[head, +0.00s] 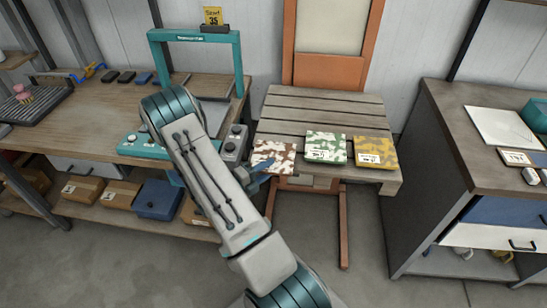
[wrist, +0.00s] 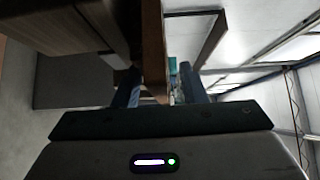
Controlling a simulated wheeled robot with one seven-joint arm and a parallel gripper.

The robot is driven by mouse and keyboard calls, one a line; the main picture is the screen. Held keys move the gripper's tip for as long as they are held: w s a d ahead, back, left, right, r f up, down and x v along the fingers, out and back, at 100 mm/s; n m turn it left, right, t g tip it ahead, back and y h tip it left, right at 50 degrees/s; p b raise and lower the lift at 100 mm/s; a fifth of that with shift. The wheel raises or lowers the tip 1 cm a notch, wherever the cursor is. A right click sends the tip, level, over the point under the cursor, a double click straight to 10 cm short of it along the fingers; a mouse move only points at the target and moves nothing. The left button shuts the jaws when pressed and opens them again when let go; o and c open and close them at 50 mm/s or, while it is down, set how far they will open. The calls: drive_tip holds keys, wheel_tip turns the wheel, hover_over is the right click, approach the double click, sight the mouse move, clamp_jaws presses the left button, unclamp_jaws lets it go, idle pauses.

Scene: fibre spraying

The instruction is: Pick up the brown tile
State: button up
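The brown tile (head: 274,157), patterned in brown and white, lies at the front left of the slatted wooden table (head: 335,107). My gripper (head: 262,170) is at the tile's front left edge, with its dark blue fingers partly hidden by my arm. In the wrist view my gripper (wrist: 158,88) is open, its two blue fingers standing apart. A brown strip (wrist: 153,60), apparently the tile seen edge-on, runs between them, close to the left finger. A gap shows between the strip and the right finger.
A green-patterned tile (head: 325,146) and a yellow-patterned tile (head: 376,152) lie to the right of the brown tile. A workbench (head: 85,110) with a teal frame (head: 240,65) stands left; a dark cabinet (head: 440,130) stands right. An orange-framed panel (head: 330,72) rises behind.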

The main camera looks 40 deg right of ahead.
clamp_jaws()
drive_tip(key=shift+r, duration=0.25)
drive_tip(key=shift+r, duration=0.55)
drive_tip(key=r, duration=0.3)
drive_tip(key=shift+s+d+b, duration=0.1)
drive_tip(key=shift+s+b, duration=0.2)
drive_tip(key=shift+s, duration=0.1)
drive_tip(key=s+d+r, duration=0.2)
drive_tip(key=s+r, duration=0.4)
drive_tip(key=s, duration=0.4)
drive_tip(key=shift+s+d+r+b, duration=0.25)
drive_tip(key=shift+s+b, duration=0.05)
drive_tip(key=shift+b, duration=0.05)
